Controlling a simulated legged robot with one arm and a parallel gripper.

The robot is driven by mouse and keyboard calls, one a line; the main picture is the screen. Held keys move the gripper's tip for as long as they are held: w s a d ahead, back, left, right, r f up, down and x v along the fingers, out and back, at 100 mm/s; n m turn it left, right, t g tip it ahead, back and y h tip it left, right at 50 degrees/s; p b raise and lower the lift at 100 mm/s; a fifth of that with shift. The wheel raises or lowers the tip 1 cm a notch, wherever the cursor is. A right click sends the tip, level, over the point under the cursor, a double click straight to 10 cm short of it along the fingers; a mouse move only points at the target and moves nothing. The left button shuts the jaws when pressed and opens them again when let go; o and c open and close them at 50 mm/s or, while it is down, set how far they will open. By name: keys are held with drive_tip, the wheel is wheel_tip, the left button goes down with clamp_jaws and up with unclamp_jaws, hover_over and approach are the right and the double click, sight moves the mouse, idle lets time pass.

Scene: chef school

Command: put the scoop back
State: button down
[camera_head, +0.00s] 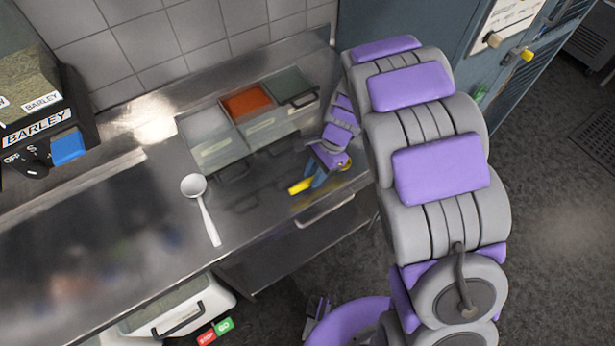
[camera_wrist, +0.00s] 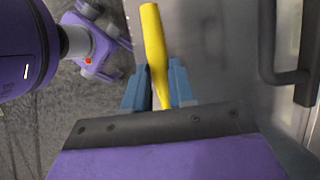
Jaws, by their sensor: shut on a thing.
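My gripper (camera_head: 321,172) is low over the front right part of the steel counter, in front of the ingredient bins. Its blue fingers (camera_wrist: 158,88) are shut on a yellow handle (camera_wrist: 153,40), which sticks out beyond them; it also shows in the head view (camera_head: 300,186). No scoop bowl shows on this handle, so I cannot tell whether it belongs to the scoop. A white ladle-like scoop (camera_head: 207,212) lies on the counter left of my gripper, apart from it, its round bowl toward the back.
Three bins stand behind my gripper: one pale (camera_head: 205,125), one with orange-red contents (camera_head: 247,101), one dark green (camera_head: 286,83). A barley dispenser (camera_head: 40,125) stands at left. A white appliance (camera_head: 170,315) sits below the counter (camera_head: 110,230). Its left front is clear.

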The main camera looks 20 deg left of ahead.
drive_tip(key=shift+w+d, duration=0.15)
drive_tip(key=a+f, duration=0.1)
drive_tip(key=f, duration=0.1)
drive_tip(key=a+f+b, duration=0.1)
drive_tip(key=a+f, duration=0.1)
drive_tip(key=shift+w+a, duration=0.2)
drive_tip(key=shift+a, duration=0.1)
drive_tip(key=shift+d+r, duration=0.15)
drive_tip(key=shift+d, duration=1.1)
drive_tip(key=c, duration=1.3)
unclamp_jaws()
drive_tip(key=shift+c, duration=0.2)
drive_tip(key=o, duration=0.4)
drive_tip(key=shift+a+f, duration=0.3)
drive_tip(key=shift+a, duration=0.5)
drive_tip(key=shift+d, duration=0.1)
drive_tip(key=shift+s+d, duration=0.1)
